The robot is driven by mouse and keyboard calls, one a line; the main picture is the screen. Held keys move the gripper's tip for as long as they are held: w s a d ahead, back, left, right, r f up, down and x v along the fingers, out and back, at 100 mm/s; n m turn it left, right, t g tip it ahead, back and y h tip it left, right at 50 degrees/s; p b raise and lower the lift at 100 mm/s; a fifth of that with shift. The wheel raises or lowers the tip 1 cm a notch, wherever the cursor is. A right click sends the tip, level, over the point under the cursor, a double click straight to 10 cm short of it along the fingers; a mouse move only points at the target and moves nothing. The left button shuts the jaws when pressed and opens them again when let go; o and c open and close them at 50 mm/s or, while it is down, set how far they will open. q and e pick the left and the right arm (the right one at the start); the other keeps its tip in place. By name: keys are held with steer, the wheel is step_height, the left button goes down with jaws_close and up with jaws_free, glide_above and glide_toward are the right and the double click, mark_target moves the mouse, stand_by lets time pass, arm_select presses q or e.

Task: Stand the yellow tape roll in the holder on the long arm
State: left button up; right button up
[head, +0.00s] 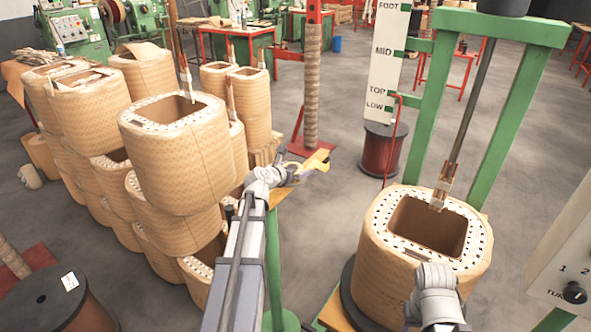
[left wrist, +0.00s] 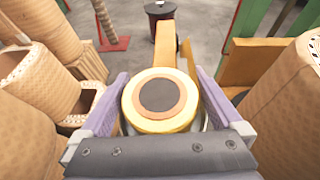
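The yellow tape roll (left wrist: 161,98) lies between the two purple fingers of my left gripper (left wrist: 161,72) in the left wrist view. Its round face, with a brown ring and dark centre, faces the camera. The roll nearly fills the gap; whether both fingers press on it I cannot tell. A silvery rim shows under its lower right side; I cannot tell whether this is the holder. In the head view, my left gripper (head: 303,171) is small, beside a yellow-orange wooden piece (head: 319,159), possibly the long arm.
Stacked tan coils (head: 172,150) stand close at the left of my left arm. Another coil (head: 375,250) stands on a board at the right, under a green frame (head: 520,110). A dark red spool (head: 385,150) stands behind. Floor between them is clear.

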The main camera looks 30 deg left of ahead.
arm_select(q)
steer(key=shift+s+r+p, duration=0.15)
steer(key=shift+r+p, duration=0.15)
steer(key=shift+p, duration=0.05)
steer(key=p+v, duration=0.4)
steer(key=v, duration=0.7)
steer(key=shift+s+r, duration=0.1)
steer(key=shift+s, duration=0.2)
stand_by(1.7)
